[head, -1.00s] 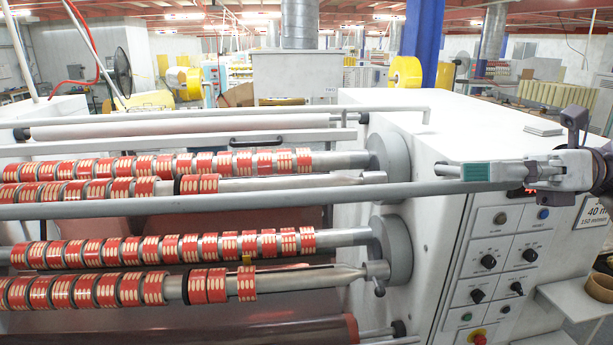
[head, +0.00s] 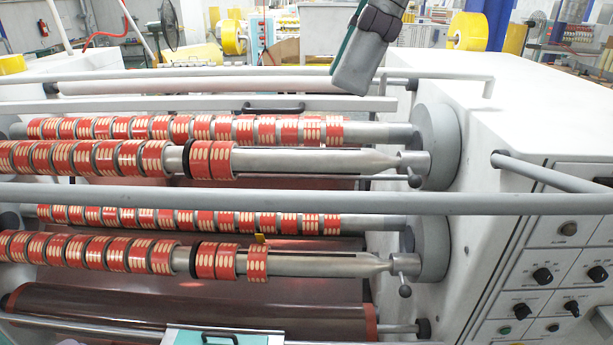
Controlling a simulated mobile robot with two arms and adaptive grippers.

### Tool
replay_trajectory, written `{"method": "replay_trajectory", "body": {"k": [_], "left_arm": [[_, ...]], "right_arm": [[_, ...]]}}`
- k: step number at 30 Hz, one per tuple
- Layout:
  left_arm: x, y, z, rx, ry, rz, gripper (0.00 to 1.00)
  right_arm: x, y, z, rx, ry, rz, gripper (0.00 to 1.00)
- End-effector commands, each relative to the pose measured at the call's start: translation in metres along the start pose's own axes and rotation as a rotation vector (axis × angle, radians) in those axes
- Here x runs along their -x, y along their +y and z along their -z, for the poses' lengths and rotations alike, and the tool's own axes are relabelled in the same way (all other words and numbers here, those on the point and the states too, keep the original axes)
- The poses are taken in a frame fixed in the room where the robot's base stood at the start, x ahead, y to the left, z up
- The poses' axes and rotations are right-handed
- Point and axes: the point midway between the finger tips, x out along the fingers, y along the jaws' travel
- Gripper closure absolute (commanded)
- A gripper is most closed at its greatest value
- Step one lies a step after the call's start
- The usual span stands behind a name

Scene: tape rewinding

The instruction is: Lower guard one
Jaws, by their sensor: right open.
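A long grey guard bar (head: 300,200) runs level across the whole view, in front of the rollers. A second, bent grey rail (head: 440,76) lies behind the upper rollers. I cannot tell which is guard one. My right gripper (head: 350,80) hangs down from the top edge at centre right, above the bar and apart from it. One grey finger with a green edge shows; it is open and empty. My left gripper is out of view.
Shafts with red tape rolls (head: 222,160) sit above and below the bar, ending at a grey round hub (head: 437,145). A control panel (head: 550,275) with knobs is at lower right. A teal panel with a handle (head: 220,338) shows at the bottom edge.

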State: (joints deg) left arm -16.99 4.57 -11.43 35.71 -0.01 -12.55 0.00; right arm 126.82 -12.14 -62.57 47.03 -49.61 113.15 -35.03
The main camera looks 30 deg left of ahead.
Motion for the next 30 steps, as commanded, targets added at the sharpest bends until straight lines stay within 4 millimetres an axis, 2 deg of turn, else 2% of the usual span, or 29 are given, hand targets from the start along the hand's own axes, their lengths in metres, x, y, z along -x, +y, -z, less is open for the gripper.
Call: {"method": "replay_trajectory", "body": {"k": [1,3,6,11,15,21,30], "left_arm": [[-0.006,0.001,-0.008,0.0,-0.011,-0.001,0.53],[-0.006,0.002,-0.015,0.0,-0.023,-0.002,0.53],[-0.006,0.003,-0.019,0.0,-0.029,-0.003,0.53],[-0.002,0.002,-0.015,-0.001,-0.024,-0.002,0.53],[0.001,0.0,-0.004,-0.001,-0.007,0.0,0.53],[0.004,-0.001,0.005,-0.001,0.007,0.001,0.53],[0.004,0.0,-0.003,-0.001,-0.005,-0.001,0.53]], "right_arm": [[-0.013,0.0,0.002,0.004,0.001,-0.003,0.53],[-0.026,0.0,0.002,0.004,0.0,-0.003,0.53],[-0.047,0.0,0.001,0.003,-0.001,-0.004,0.53],[-0.078,0.0,0.001,0.001,-0.002,-0.003,0.53],[-0.1,0.0,0.0,0.0,-0.003,-0.002,0.53],[-0.117,0.0,0.0,0.001,-0.006,-0.001,0.53],[-0.12,0.0,0.0,0.0,-0.006,0.0,0.53]]}}
